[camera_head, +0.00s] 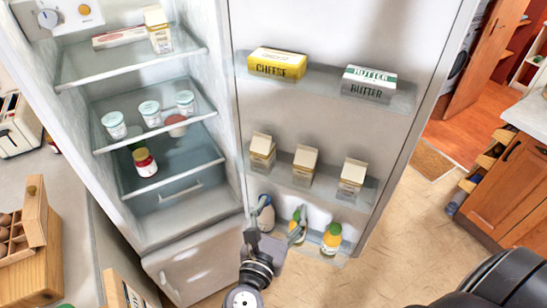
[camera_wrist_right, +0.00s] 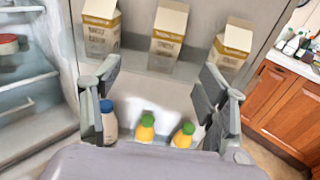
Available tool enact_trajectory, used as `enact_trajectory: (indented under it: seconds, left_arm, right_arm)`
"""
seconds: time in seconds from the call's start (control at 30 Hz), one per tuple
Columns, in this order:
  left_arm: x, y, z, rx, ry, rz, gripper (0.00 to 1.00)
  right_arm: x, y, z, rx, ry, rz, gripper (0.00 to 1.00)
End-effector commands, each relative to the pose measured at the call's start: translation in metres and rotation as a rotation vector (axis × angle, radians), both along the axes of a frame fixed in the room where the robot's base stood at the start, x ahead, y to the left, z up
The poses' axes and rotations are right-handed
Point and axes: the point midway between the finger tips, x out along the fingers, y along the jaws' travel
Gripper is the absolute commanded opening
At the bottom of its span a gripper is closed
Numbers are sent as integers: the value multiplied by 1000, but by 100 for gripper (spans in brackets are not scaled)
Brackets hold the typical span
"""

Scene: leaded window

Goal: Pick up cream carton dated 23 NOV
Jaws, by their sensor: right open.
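Three cream-and-tan cartons stand in a row on the middle door shelf: a left one (camera_head: 262,153), a middle one (camera_head: 304,166) and a right one (camera_head: 351,180). In the right wrist view the left (camera_wrist_right: 101,28), middle (camera_wrist_right: 168,36) and right (camera_wrist_right: 231,46) cartons line the top. Their print is too small to read, so I cannot tell which is dated 23 NOV. Another carton (camera_head: 158,31) stands on the top inner shelf. My right gripper (camera_head: 279,218) is open and empty, below the carton row, in front of the lower door shelf. My left gripper is out of view.
The cheese box (camera_head: 277,63) and butter box (camera_head: 369,83) sit on the upper door shelf. The fridge door stands open; the floor (camera_head: 400,225) right of it is clear.

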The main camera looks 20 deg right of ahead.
Motion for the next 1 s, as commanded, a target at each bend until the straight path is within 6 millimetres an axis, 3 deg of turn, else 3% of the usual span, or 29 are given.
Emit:
enact_trajectory:
  seconds: [0.03,0.13,0.63,1.0]
  left_arm:
    - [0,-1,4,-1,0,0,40]
    - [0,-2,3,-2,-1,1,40]
    - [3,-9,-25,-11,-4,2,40]
    - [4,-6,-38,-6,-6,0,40]
  right_arm:
    - [-5,-4,19,-28,-10,-23,68]
    - [-8,-10,34,-65,-17,-52,68]
    - [58,-82,34,-71,-21,-53,68]
    - [81,-107,34,-69,-20,-53,68]
